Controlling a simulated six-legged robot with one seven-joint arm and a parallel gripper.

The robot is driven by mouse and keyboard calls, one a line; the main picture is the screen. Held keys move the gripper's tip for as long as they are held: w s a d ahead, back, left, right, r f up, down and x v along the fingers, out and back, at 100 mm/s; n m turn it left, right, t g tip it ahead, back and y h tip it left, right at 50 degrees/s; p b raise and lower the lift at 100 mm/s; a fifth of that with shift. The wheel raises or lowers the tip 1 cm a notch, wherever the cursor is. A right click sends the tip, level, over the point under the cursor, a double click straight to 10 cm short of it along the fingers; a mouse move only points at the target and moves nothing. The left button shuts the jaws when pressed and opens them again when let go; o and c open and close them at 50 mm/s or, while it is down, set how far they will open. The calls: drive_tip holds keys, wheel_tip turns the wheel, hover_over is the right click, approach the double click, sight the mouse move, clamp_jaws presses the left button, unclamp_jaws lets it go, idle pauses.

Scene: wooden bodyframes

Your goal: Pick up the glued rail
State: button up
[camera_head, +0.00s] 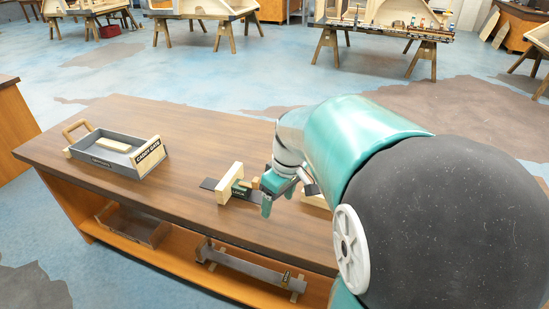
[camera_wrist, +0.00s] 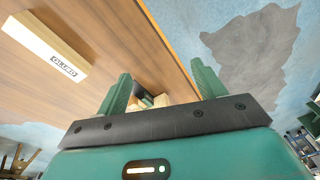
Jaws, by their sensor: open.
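A pale wooden rail (camera_wrist: 25,40) with a small dark-lettered label lies on the brown bench at the upper left of the wrist view. The label seems turned round and may read GLUED. In the head view, a pale wooden piece (camera_head: 315,200) shows beside my arm and is mostly hidden; it may be this rail. My gripper (camera_head: 277,192) is over the bench, its green fingers pointing down. In the wrist view my gripper (camera_wrist: 162,88) has its fingers wide apart, with the labelled rail outside them to the left.
A wooden block with a green LOCK label (camera_head: 240,188) stands on a dark strip close left of my gripper. A grey tray (camera_head: 105,162) with wooden ends sits at the bench's left. The bench top (camera_head: 190,145) between is clear. Bins and a bar lie on the lower shelf.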

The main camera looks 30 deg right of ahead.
drive_tip(key=w+d+f+n+t+y, duration=0.1)
drive_tip(key=d+f+y, duration=0.3)
drive_tip(key=d, duration=0.5)
drive_tip(key=w+d+f+n+t+y, duration=0.1)
drive_tip(key=d+f+n+t+y, duration=0.1)
drive_tip(key=d+f, duration=0.55)
drive_tip(key=s+d+f+t, duration=0.1)
drive_tip(key=s+d+t, duration=0.25)
drive_tip(key=d, duration=0.55)
drive_tip(key=s+d+t, duration=0.3)
drive_tip(key=s+d, duration=0.1)
drive_tip(key=d, duration=0.4)
drive_tip(key=shift+t+y, duration=0.25)
drive_tip(key=shift+y, duration=0.05)
drive_tip(key=x, duration=0.8)
drive_tip(key=shift+w+f, duration=0.15)
drive_tip(key=shift+w, duration=0.1)
drive_tip(key=shift+x, duration=2.7)
drive_tip(key=shift+s, duration=0.1)
drive_tip(key=c, duration=1.3)
